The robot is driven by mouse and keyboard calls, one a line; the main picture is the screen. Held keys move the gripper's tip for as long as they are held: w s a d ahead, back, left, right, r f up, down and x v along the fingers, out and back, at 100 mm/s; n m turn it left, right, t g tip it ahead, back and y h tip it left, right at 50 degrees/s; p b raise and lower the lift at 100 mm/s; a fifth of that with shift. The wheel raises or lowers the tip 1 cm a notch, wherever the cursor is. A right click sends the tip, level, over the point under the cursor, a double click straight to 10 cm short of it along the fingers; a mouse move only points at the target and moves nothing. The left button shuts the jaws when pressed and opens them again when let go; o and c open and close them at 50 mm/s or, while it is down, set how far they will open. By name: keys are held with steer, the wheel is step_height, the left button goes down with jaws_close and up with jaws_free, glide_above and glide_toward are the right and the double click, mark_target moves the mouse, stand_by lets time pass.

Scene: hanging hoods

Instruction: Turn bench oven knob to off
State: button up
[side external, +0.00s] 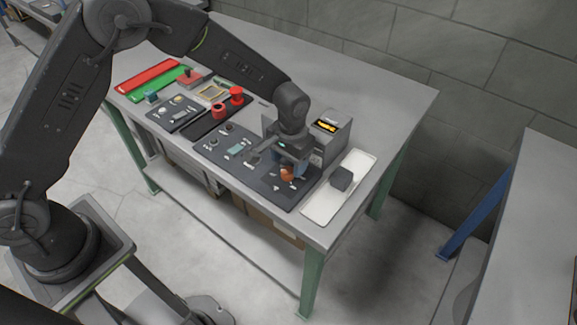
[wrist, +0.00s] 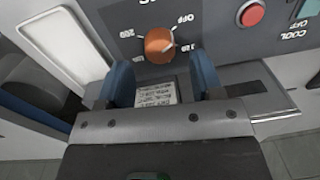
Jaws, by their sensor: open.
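An orange round knob (wrist: 159,45) sits on a dark grey panel (wrist: 120,20) in the wrist view. Upside-down labels surround it, one reading OFF at its upper right and a number at its left. A small light pointer mark shows on the knob's right side, toward the right-hand labels; its exact setting is unclear. My gripper (wrist: 162,68) is open, its two blue fingers on either side below the knob, with nothing between them. In the side view my gripper (side external: 288,160) is low over the right part of the bench, by an orange knob (side external: 288,174).
A red button (wrist: 252,14) and a COOL label lie right of the knob. A grey box with a yellow display (side external: 328,126) stands behind my gripper. A white tray (side external: 322,213) with a dark cube (side external: 341,178) lies to the right. Dark panels and red parts lie left.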

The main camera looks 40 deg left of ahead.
step_height(320, 180, up, 11)
steer(key=shift+d, duration=0.25)
step_height(320, 180, up, 6)
steer(key=t, duration=0.1)
glide_above(290, 171)
steer(key=s+a, duration=0.3)
steer(key=s+a+r+t, duration=0.2)
steer(key=s+a+r, duration=0.2)
steer(key=s+r, duration=0.25)
steer(key=s+a+t, duration=0.1)
steer(key=s+a, duration=0.1)
steer(key=s, duration=0.5)
steer(key=s+a+r+t, duration=0.1)
steer(key=s+a, duration=0.2)
steer(key=s, duration=0.5)
steer(key=shift+a+r+n+t+h, duration=0.15)
steer(key=shift+r+n+t+h, duration=0.1)
steer(key=shift+n+t+h, duration=0.05)
